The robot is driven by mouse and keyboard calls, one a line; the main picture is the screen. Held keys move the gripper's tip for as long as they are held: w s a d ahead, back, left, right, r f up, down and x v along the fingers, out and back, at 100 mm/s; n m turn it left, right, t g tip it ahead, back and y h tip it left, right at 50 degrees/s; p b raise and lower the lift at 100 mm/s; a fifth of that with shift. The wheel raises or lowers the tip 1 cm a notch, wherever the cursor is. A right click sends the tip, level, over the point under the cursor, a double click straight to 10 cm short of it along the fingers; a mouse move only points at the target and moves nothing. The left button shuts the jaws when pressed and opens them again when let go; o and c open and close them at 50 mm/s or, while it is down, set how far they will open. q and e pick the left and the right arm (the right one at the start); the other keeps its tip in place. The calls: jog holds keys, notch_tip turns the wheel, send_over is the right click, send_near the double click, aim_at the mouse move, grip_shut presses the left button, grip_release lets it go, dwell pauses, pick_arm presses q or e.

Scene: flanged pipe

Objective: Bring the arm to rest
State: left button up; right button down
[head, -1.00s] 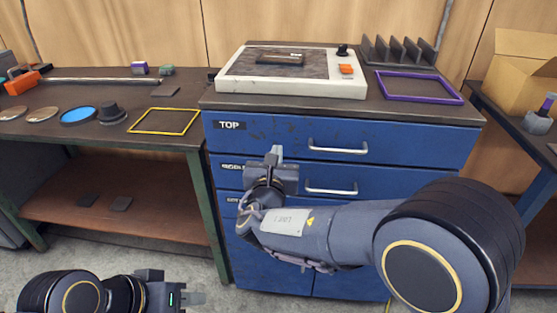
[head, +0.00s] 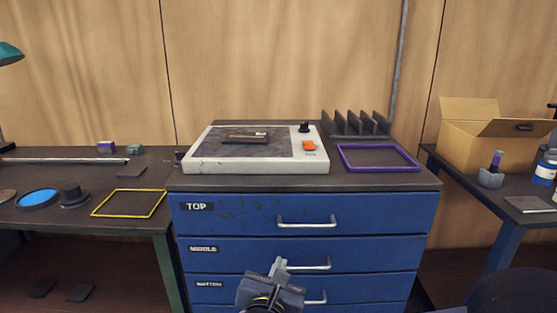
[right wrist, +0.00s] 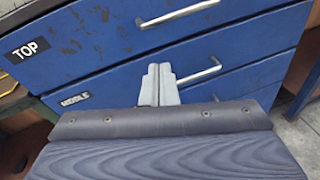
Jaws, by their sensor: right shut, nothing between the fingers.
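My right gripper (head: 277,266) shows at the bottom of the head view, in front of the blue drawer cabinet (head: 362,213). In the right wrist view its two grey fingers (right wrist: 159,72) are together with nothing between them, in front of the middle drawer. Part of my right arm shows dark at the lower right of the head view. My left gripper is outside both current views.
The cabinet's top, middle and bottom drawers look closed. On the cabinet are a white-framed panel (head: 197,163), a purple frame (head: 380,168) and a slotted rack (head: 354,133). A yellow frame (head: 129,215) lies on the left bench; a cardboard box (head: 467,145) stands at right.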

jog(key=s+d+f+m+g+h, duration=0.2)
jog(key=d+m+g, duration=0.3)
jog(key=d, duration=0.5)
jog(key=s+d+f+m+g+h, duration=0.1)
jog(key=s+d+f+m+g, duration=0.2)
jog(key=d+m, duration=0.55)
jog(key=s+d+f+m+g+y, duration=0.2)
jog(key=s+d+m+y, duration=0.1)
jog(key=s+m, duration=0.35)
jog(key=s+d+f+m+g+y, duration=0.25)
jog(key=s+d+m, duration=0.2)
jog(key=s, duration=0.25)
jog(key=s+a+r+m+t+y, duration=0.2)
jog(key=s+a+m+y, duration=0.2)
jog(key=m, duration=0.4)
notch_tip(320, 180, up, 17)
jog(key=m+p, duration=0.1)
jog(key=p, duration=1.5)
jog(key=shift+s+p, duration=0.15)
jog(key=shift+p, duration=0.2)
jog(key=shift+f, duration=0.15)
